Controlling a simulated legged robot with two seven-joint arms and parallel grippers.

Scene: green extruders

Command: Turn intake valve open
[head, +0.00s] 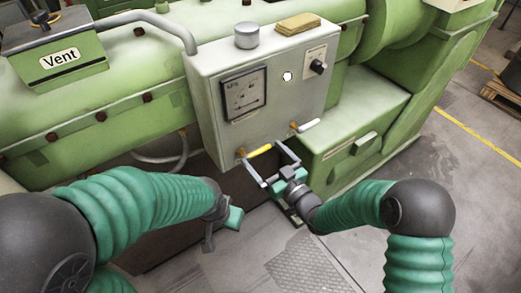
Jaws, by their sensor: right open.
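A grey control box (208,92) on the green machine has two small lever valves under its lower edge. The left valve has a yellow handle (261,150), and the right one has a white handle (309,125). No readable label shows which is the intake valve. My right gripper (260,156) is open, its two fingers reaching up to either end of the yellow handle. I cannot tell whether they touch it. My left gripper (210,243) hangs low, left of the right one and apart from the valves; its jaws are not clear.
The box carries a gauge (244,93), a black knob (318,67), a grey cylinder (246,35) and a yellowish block (298,23) on top. Open floor (450,190) lies at right.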

